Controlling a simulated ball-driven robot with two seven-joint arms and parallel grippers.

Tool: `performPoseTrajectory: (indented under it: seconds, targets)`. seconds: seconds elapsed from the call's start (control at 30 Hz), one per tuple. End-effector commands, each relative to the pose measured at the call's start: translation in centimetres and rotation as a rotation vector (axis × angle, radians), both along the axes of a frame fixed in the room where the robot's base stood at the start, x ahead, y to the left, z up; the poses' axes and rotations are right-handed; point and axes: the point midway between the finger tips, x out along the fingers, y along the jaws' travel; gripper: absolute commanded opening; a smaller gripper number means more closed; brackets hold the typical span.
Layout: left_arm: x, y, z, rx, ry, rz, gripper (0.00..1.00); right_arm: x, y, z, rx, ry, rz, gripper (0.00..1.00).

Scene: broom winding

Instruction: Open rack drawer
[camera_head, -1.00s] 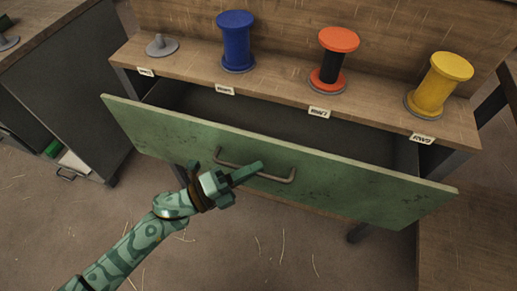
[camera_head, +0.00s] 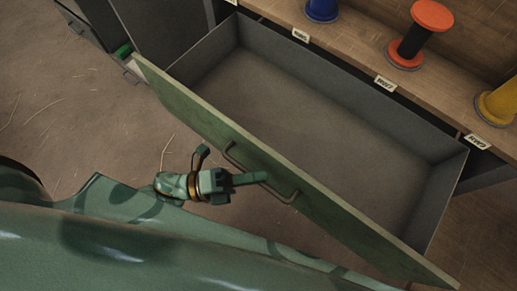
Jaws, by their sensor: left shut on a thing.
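The rack drawer (camera_head: 300,110) is pulled far out, and its grey inside shows empty. Its green front panel (camera_head: 330,212) runs slanting from upper left to lower right. A grey bar handle (camera_head: 283,196) is fixed on the outer face of the panel. My left gripper (camera_head: 252,179) is at the handle, its fingers reaching across the bar, and it is shut on it. The exact contact is partly hidden by the fingers. My right gripper is not in view.
Above the drawer, a wooden shelf (camera_head: 345,62) holds a blue spool (camera_head: 322,9), a red and black spool (camera_head: 421,30) and a yellow spool (camera_head: 500,101), with labels along its edge. A grey cabinet (camera_head: 160,35) stands at upper left. Bare floor (camera_head: 90,120) lies left of the drawer.

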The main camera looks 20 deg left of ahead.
Motion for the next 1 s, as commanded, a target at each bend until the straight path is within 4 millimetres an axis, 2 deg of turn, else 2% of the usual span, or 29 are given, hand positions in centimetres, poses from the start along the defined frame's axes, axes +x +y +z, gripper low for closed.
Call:
performPoseTrajectory:
  seconds: [0.2,0.23,0.3,0.83,1.0]
  targets:
    - [0.0,0.0,-0.1,0.003,0.001,0.0,0.0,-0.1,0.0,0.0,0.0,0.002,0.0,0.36]
    - [0.0,0.0,-0.1,0.003,0.001,0.0,0.19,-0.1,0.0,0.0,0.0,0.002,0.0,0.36]
    - [0.0,0.0,-0.1,0.003,0.001,0.0,0.33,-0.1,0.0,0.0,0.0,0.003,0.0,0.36]
    - [0.0,0.1,-0.1,0.001,0.0,0.0,0.33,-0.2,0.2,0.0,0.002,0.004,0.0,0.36]
    - [-0.8,1.6,-0.3,0.004,0.003,0.001,0.33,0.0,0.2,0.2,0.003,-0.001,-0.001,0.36]
